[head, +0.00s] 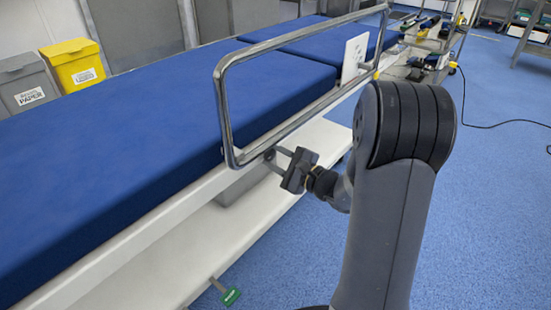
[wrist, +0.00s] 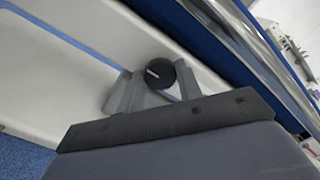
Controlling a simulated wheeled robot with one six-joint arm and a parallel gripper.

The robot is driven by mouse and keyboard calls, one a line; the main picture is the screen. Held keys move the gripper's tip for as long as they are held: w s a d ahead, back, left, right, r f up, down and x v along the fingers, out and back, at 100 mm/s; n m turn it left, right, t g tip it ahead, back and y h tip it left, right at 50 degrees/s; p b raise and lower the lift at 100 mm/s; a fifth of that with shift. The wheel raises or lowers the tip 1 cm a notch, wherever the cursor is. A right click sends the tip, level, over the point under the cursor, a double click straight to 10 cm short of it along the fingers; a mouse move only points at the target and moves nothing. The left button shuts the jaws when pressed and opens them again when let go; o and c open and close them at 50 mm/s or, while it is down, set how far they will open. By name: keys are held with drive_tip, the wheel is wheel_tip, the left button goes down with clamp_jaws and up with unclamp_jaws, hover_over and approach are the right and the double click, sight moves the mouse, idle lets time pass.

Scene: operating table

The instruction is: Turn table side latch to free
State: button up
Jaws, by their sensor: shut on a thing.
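The side latch is a round black knob (wrist: 160,74) with a short white mark, on the pale side of the operating table (head: 105,265). In the wrist view the white mark slants slightly down to the right. My gripper (wrist: 152,80) has one finger on each side of the knob and is shut on it. In the head view my gripper (head: 272,158) reaches the table's side just below the metal side rail (head: 225,110). The knob is hidden there by the gripper and the rail.
The blue mattress (head: 130,120) lies on the table. A white panel (head: 354,57) stands by the rail. A green-tipped lever (head: 230,297) sticks out low at the table's near side. A grey bin (head: 28,85) and a yellow bin (head: 76,65) stand behind.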

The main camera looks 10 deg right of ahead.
drive_tip(key=o, duration=1)
drive_tip(key=shift+c, duration=0.2)
drive_tip(key=p+v, duration=0.3)
drive_tip(key=v, duration=0.8)
drive_tip(key=shift+w+a, duration=0.1)
drive_tip(key=b+x, duration=0.2)
drive_tip(key=x, duration=0.7)
drive_tip(key=shift+w+a+f+b, duration=0.1)
drive_tip(key=shift+w+a+b, duration=0.1)
drive_tip(key=shift+b, duration=0.2)
drive_tip(key=shift+w+a, duration=0.3)
drive_tip(key=shift+w, duration=0.25)
